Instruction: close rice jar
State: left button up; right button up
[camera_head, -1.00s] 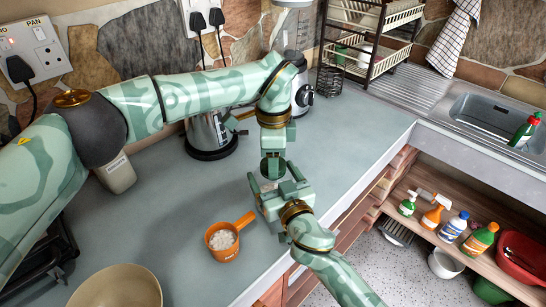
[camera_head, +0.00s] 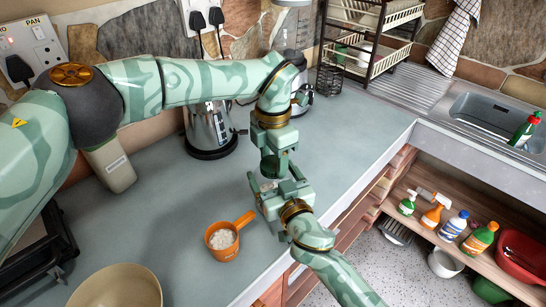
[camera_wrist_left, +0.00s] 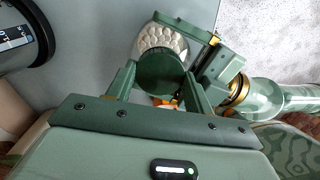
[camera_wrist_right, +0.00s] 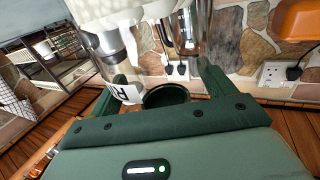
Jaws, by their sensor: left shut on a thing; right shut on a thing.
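My left gripper (camera_head: 272,166) points down from above and is shut on a round dark green lid (camera_wrist_left: 163,75), seen between its fingers in the left wrist view. Just beneath it is the rice jar (camera_wrist_left: 152,42), with pale rice-like contents showing past the lid. My right gripper (camera_head: 272,192) is shut on the jar above the counter's front edge. In the right wrist view the jar's white label (camera_wrist_right: 124,92) shows beside a finger. The lid overlaps the jar's mouth in view; I cannot tell whether they touch.
An orange measuring cup (camera_head: 238,225) with white contents stands on the counter (camera_head: 185,205), left of the grippers. A beige bowl (camera_head: 118,288) is nearer, a steel kettle (camera_head: 208,132) behind. A dish rack (camera_head: 372,30) and sink (camera_head: 495,112) are at right.

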pick_arm(q)
jog(key=m, duration=0.7)
jog(key=shift+m, duration=0.4)
jog(key=o, duration=1.2)
jog(key=shift+r, duration=0.15)
notch_tip(320, 180, up, 12)
jog(key=shift+f, duration=0.15)
pick_arm(e)
jog(key=o, duration=1.8)
jog(key=shift+s, duration=0.1)
